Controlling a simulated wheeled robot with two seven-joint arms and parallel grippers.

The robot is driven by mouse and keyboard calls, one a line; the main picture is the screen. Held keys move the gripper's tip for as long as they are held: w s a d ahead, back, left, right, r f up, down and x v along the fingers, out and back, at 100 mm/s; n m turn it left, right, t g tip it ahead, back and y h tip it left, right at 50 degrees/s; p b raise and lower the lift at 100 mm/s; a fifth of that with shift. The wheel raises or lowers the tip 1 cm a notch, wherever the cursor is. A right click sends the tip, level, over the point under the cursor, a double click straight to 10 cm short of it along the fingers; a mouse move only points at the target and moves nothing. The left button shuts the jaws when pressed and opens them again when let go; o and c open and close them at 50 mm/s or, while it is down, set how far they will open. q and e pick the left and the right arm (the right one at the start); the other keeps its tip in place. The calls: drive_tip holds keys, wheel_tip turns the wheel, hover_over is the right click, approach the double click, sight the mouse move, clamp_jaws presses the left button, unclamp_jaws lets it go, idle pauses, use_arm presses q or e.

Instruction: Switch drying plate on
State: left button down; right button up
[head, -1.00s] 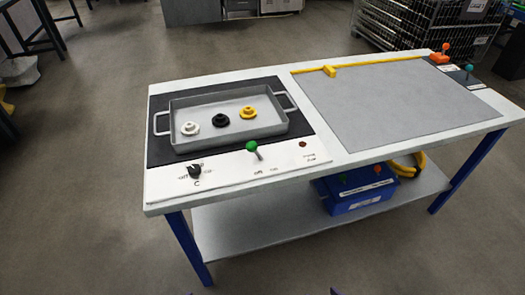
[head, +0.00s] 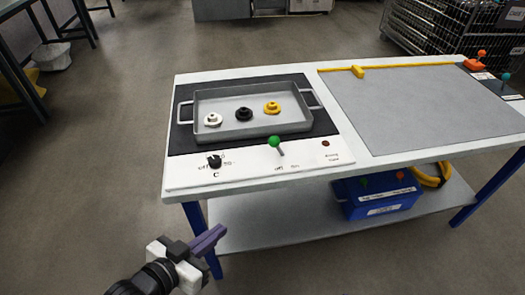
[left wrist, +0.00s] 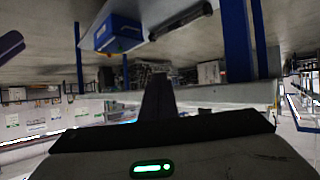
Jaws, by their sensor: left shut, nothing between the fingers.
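The drying plate (head: 180,138) is a dark panel at the left of the table, with a white control strip (head: 240,170) along its front. A lever with a green knob (head: 274,142) stands on the strip, with an "off" label below it. A black dial (head: 215,161) sits to its left and a small dark red lamp (head: 326,143) to its right. A grey tray (head: 190,112) on the plate holds a white, a black and a yellow part. My left gripper (head: 213,238) is shut and empty, below and in front of the table's left front corner. My right gripper is not in view.
A grey board (head: 430,100) with a yellow bar (head: 400,68) covers the table's right side. Orange and teal levers stand at the far right. A blue box (head: 375,196) and yellow hose (head: 432,176) sit on the lower shelf.

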sight(270, 143)
use_arm(q)
drive_tip(key=w+r+m+h+b, duration=0.1)
drive_tip(key=w+r+m+h, duration=0.1)
drive_tip(key=r, duration=0.5)
drive_tip(key=w+r+m+h, duration=0.2)
drive_tip(key=w+r, duration=0.3)
drive_tip(key=r, duration=0.2)
drive_tip(key=shift+m+t+b, duration=0.3)
drive_tip(key=shift+m+b, duration=0.1)
drive_tip(key=shift+r, duration=0.1)
drive_tip(key=b+x, duration=0.1)
drive_tip(key=x, duration=1.3)
drive_tip(key=shift+s+d, duration=0.1)
drive_tip(key=shift+d+r, duration=0.1)
drive_tip(key=shift+r, duration=0.1)
